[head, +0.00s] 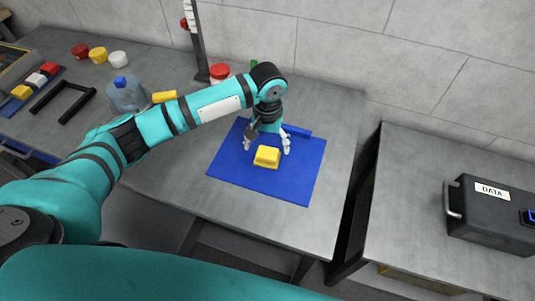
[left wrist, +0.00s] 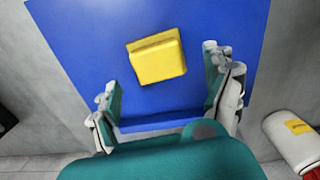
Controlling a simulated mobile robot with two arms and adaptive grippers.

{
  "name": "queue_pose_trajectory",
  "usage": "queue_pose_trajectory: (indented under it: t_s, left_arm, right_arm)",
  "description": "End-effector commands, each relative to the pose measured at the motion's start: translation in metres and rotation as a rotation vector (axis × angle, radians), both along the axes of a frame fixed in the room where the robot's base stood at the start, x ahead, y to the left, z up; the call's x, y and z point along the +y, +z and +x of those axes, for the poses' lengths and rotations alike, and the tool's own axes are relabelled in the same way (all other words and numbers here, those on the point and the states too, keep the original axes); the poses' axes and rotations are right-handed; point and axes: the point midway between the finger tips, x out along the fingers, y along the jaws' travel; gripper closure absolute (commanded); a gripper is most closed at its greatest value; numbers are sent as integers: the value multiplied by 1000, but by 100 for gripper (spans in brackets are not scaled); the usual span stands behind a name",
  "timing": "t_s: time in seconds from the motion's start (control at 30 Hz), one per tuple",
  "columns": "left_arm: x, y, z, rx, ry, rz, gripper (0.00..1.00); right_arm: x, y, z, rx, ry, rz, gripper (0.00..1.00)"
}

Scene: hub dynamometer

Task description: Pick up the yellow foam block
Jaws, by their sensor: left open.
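The yellow foam block (head: 266,157) lies on a blue mat (head: 240,178) on the grey table. It also shows in the left wrist view (left wrist: 157,57), on the blue surface beyond the fingertips. My left gripper (head: 267,145) is open and empty above the mat, just behind the block. In the left wrist view its two fingers (left wrist: 160,88) are spread wide, with the block ahead of the gap and apart from both fingers. My right gripper is not in view.
A blue bar (head: 297,131) lies at the mat's back edge. A clear jug (head: 127,95), a yellow item (head: 164,97) and a red-topped jar (head: 219,72) stand further left. A dark DATA case (head: 490,213) sits on the right table, across a gap. The mat's front is clear.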

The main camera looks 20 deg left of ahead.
Motion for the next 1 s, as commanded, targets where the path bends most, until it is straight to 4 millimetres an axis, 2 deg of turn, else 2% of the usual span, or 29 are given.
queue_pose_trajectory:
  t_s: [0.2,0.5,0.9,1.0]
  left_arm:
    - [-1,-30,1,2,0,1,15]
    - [-1,-35,2,0,-1,0,15]
    - [-1,-34,1,0,0,0,68]
    - [-1,-34,1,0,0,0,77]
  right_arm:
    - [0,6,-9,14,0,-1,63]
    - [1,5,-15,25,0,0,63]
    - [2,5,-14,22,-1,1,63]
    - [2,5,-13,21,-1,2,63]
